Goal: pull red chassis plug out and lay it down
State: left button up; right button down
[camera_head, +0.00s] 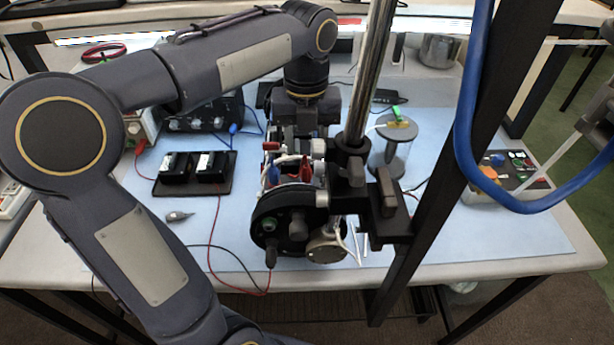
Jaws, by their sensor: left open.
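A chassis with a round black end plate (272,208) stands clamped to a steel post near the table's middle. Wires and small parts fill the space behind the plate. A red plug-like part (304,172) shows among them, and another small red part (270,146) is at their upper left. I cannot tell for certain which is the chassis plug. My left arm comes over from the left and points down behind the chassis. My left gripper (289,142) is open above the wiring. Its fingertips are partly hidden, and I see nothing clearly held. My right gripper is out of view.
The steel post (370,70) and a dark slanted beam with a blue cable (465,130) stand right of the chassis. The blue mat (480,235) is clear at front right.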

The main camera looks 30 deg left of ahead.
aim_at(306, 166)
pick_arm(q)
notch_tip(306, 166, down, 6)
jog(key=b, duration=0.4)
jog(key=shift+f, duration=0.15)
jog(key=shift+f+b, duration=0.45)
jog(key=shift+f, duration=0.1)
jog(key=shift+p, duration=0.5)
jog(key=shift+c, duration=0.3)
grip_shut()
dwell(0.3)
jog(key=shift+r, duration=0.1)
jog(key=shift+r+p, duration=2.95)
jog(key=shift+p, duration=0.1)
